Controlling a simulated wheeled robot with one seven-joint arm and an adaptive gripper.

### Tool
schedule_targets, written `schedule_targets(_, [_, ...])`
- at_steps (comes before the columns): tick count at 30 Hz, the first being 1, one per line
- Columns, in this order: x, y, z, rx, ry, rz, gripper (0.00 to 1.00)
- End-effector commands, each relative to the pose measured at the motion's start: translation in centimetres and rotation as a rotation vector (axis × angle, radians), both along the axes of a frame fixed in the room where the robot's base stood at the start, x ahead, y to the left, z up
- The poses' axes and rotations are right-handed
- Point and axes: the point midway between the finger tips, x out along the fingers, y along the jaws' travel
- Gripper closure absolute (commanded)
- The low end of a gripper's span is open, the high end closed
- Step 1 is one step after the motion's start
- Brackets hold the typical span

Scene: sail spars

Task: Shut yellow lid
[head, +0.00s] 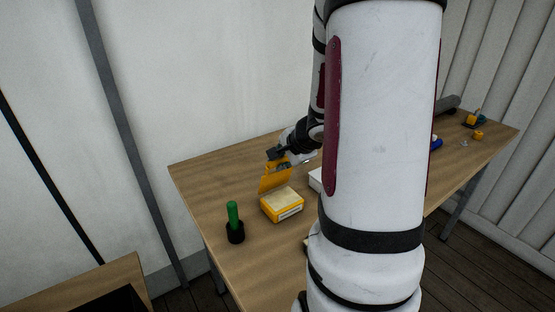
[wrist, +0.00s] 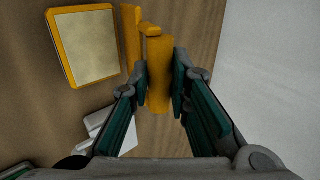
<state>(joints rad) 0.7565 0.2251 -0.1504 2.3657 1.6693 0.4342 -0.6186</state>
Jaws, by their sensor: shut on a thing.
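The yellow box (head: 282,206) stands on the table, and its pale top or inside shows. Its yellow lid (head: 275,179) stands raised at the box's back left edge, tilted up. In the wrist view the box (wrist: 69,84) is at the upper left and the lid (wrist: 159,75) is seen nearly edge-on, between the fingers. My gripper (head: 277,158) is at the lid's upper part. In the wrist view my gripper (wrist: 163,82) is shut on the lid, a finger on each side.
A green-handled thing in a black holder (head: 235,230) stands left of the box. A white object (head: 315,180) lies right of the box, partly hidden by my arm. Small yellow and blue things lie at the table's far right. The table's (head: 200,185) left end is clear.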

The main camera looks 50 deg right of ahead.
Motion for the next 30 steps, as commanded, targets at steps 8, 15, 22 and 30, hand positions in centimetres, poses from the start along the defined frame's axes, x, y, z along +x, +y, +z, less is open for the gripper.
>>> schedule_targets(8, [-0.5, 0.2, -0.2, 0.000, -0.002, 0.001, 1.00])
schedule_targets(15, [-2.3, 0.6, -1.0, -0.001, -0.002, 0.001, 1.00])
schedule_targets(22, [-2.6, 0.8, -1.0, 0.000, -0.002, 0.002, 1.00])
schedule_targets(30, [-3.1, 0.8, -1.4, -0.001, -0.003, 0.000, 1.00])
